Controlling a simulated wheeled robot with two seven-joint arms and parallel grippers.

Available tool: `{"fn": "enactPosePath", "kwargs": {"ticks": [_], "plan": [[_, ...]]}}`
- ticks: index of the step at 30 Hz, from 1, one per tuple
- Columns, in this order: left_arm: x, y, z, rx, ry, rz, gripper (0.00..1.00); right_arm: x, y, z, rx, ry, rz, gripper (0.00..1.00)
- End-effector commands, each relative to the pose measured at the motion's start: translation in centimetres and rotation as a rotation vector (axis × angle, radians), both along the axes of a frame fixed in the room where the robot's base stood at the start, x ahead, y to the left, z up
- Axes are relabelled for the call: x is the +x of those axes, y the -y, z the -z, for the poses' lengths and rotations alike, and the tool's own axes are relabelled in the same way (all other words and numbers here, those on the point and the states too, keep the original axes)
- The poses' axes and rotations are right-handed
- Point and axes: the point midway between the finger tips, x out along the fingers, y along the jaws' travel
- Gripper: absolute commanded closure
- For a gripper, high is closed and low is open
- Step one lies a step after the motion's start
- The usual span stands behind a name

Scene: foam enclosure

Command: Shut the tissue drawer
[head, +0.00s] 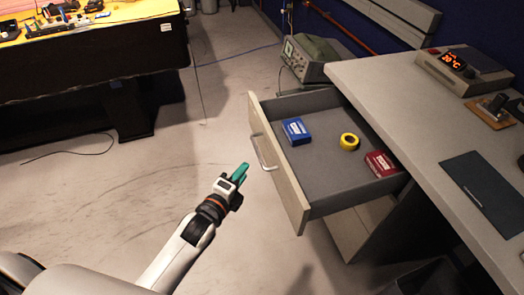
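The drawer (280,180) is pulled well out of the grey desk, with its front panel and pale bar handle (264,152) facing left. Inside it lie a blue box (296,131), a yellow roll (349,141) and a red box (380,164). I cannot make out any tissues. My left gripper (241,173), with teal fingers, is just left of the drawer front, near the handle and apart from it in the picture. Its fingers look close together, but whether they are open or shut is unclear. My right gripper is not in view.
The desk top (400,100) carries a device with a red display (453,60) and a dark flat panel (485,184). An oscilloscope-like instrument (308,58) stands behind the drawer. A cluttered workbench (90,55) is at upper left.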

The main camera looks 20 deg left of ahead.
Motion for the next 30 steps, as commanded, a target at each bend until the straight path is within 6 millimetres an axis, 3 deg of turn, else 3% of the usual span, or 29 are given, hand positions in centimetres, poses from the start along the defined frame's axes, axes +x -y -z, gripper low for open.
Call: {"fn": "enactPosePath", "kwargs": {"ticks": [9, 15, 21, 29, 30], "plan": [[6.3, 1.2, 0.8, -0.004, 0.000, -0.001, 0.67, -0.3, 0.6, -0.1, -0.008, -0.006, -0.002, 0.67], [9.2, 1.7, 1.3, -0.005, 0.000, -0.001, 0.67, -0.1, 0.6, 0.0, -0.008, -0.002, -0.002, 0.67], [10.3, 1.9, 1.5, -0.004, -0.002, 0.000, 0.67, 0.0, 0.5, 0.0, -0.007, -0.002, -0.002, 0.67], [10.4, 1.9, 1.5, -0.004, -0.002, 0.000, 0.67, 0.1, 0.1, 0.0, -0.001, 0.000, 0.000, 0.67], [10.3, 1.9, 1.5, -0.004, -0.002, 0.000, 0.74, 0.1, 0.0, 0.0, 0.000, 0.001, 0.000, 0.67]]}}
